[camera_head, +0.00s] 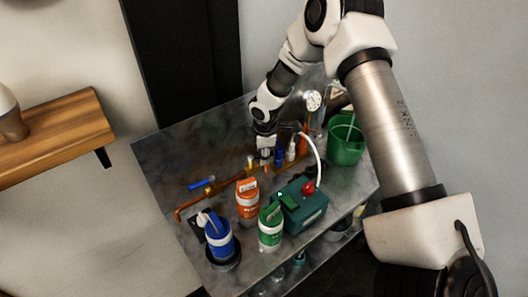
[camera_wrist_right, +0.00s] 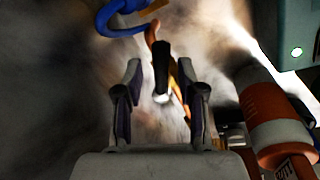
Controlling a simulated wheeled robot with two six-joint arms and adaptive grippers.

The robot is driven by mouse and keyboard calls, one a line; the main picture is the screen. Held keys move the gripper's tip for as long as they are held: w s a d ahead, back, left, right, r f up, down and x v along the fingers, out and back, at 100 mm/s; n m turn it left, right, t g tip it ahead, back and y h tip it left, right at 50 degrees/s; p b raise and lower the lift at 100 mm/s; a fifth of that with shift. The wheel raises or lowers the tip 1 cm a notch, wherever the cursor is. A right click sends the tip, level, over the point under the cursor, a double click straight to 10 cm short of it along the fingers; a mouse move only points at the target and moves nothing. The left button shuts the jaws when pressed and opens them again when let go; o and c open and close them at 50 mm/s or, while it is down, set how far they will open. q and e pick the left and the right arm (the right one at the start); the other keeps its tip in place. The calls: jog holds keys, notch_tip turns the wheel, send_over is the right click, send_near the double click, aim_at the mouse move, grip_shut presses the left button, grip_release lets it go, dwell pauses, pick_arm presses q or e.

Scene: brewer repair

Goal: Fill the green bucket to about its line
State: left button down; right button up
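The green bucket (camera_head: 346,149) stands at the table's right back, partly behind my right arm. A thin pale streak shows inside it; I cannot tell whether it is water or a rod. Its line and water level cannot be made out. A copper pipe (camera_head: 189,209) with a blue valve handle (camera_head: 202,184) runs along the table; the blue handle shows at the top of the right wrist view (camera_wrist_right: 118,27). My right gripper (camera_head: 265,159) is over the pipe, fingers apart. In the wrist view a black, pale-tipped part (camera_wrist_right: 162,80) lies between its fingers (camera_wrist_right: 160,92), with gaps both sides. My left gripper is out of view.
Blue (camera_head: 219,238), orange (camera_head: 247,202) and green (camera_head: 270,228) canisters stand at the front. Beside them is a green box (camera_head: 303,209) with a red knob (camera_head: 309,187) and white hose (camera_head: 319,151). A round gauge (camera_head: 313,100) stands at the back.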

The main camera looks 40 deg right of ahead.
notch_tip(320, 180, up, 12)
jog(key=s+a, duration=0.1)
jog(key=s, duration=0.1)
jog(key=shift+f, duration=0.1)
dwell(0.6)
